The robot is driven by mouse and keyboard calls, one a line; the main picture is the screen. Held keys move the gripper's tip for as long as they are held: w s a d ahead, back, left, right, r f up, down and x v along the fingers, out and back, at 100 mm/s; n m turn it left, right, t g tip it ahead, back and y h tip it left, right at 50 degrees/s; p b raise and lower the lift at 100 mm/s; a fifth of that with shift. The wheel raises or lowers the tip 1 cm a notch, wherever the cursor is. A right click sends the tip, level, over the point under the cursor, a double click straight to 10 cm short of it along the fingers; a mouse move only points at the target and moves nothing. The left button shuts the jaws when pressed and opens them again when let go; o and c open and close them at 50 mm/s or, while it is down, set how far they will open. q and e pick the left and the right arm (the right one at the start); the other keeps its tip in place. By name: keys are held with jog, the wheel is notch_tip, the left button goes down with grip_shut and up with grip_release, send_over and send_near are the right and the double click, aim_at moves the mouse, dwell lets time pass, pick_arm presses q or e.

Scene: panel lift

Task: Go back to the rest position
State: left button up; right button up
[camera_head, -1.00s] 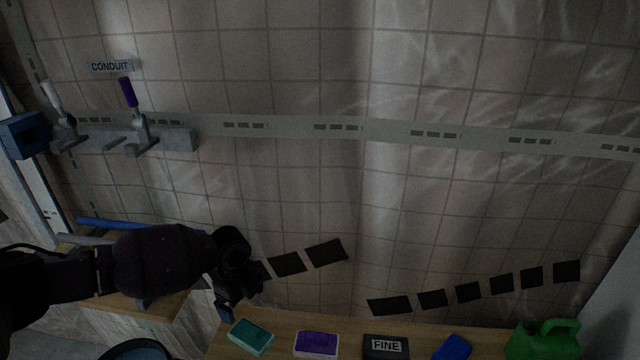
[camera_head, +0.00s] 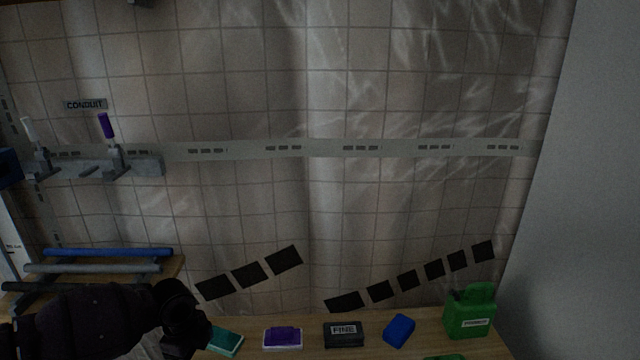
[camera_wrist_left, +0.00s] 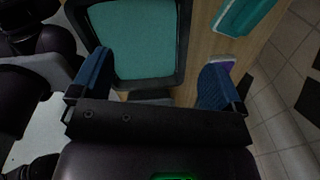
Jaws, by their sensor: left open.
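My left arm comes in low at the left of the head view and ends in a dark wrist (camera_head: 182,312) near the bench's front left. Its fingers are not clear there. In the left wrist view, my left gripper (camera_wrist_left: 155,85) has its two blue fingers wide apart, with nothing held between them. Beyond the fingers lies a black-rimmed tray with a teal inside (camera_wrist_left: 146,38). My right gripper is in neither view.
A wooden bench holds a teal block (camera_head: 225,341), a purple block (camera_head: 283,338), a black FINE block (camera_head: 343,334), a blue block (camera_head: 399,330) and a green can (camera_head: 469,311). Blue and grey bars (camera_head: 108,252) lie at left. Toggle clamps (camera_head: 108,140) sit on the wall rail.

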pick_arm(q)
jog(key=w+d+r+n+t+h, duration=0.3)
jog(key=w+d+r+t, duration=0.25)
jog(key=w+d, duration=0.2)
jog(key=s+d+r+n+t+h, duration=0.2)
jog(key=s+d+n+t+h, duration=0.25)
jog(key=d+n, duration=0.2)
jog(key=s+a+f+n+y, duration=0.2)
jog(key=s+a+f+n, duration=0.1)
jog(key=s, duration=0.6)
jog(key=s+a+f+n+y, duration=0.3)
jog(key=s+a+f, duration=0.3)
jog(key=s, duration=0.3)
jog(key=s+a+f+n+y, duration=0.3)
jog(key=s+a+f+n, duration=0.1)
jog(key=s+f, duration=0.3)
jog(key=s+a, duration=0.1)
jog(key=s, duration=0.1)
jog(key=shift+s+a+t, duration=0.2)
jog(key=shift+s+t, duration=0.1)
jog(key=shift+s, duration=0.1)
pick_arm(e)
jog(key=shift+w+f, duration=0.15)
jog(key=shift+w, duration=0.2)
